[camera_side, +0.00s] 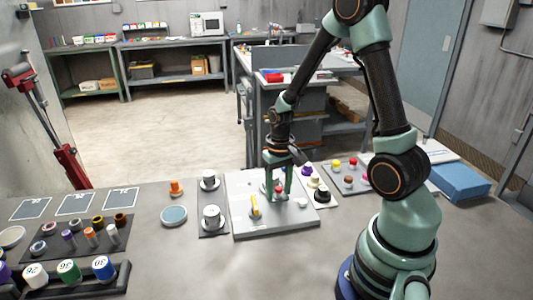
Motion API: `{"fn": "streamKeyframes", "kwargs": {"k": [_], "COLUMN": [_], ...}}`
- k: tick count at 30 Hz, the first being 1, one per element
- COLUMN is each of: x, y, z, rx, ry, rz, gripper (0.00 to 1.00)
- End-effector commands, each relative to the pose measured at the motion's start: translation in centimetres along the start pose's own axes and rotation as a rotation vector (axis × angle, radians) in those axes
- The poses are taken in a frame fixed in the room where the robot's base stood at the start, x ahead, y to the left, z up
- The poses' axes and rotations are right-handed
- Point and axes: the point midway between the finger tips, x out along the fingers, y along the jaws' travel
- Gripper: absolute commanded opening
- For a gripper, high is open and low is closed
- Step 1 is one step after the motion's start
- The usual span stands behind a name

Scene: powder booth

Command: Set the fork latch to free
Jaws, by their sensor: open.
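A small red-topped piece (278,190) stands near the board's middle. I cannot tell which of these belongs to the fork latch, and its setting is too small to read. My gripper (279,196) points down over the board, open, with its fingers on either side of the red-topped piece. I cannot tell whether they touch it. The fingers partly hide the piece and the board behind them.
Left of the board, a dark strip holds two white-and-black knobs (211,216). An orange piece (176,187) and a round blue-grey disc (173,215) stand further left. The front table middle is clear.

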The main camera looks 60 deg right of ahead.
Motion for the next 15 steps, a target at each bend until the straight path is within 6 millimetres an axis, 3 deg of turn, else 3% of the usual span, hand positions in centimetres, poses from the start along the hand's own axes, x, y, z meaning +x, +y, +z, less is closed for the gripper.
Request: {"fn": "streamKeyframes", "kwargs": {"k": [3,4,8,15], "x": [-0.02,-0.02,-0.03,-0.05], "y": [0.00,0.00,0.00,0.00], "z": [0.00,0.00,0.00,0.00], "rx": [0.000,0.000,0.000,0.000], "ry": [0.000,0.000,0.000,0.000], "rz": [0.000,0.000,0.000,0.000], "gripper": [0.57,0.49,0.00,0.00]}}
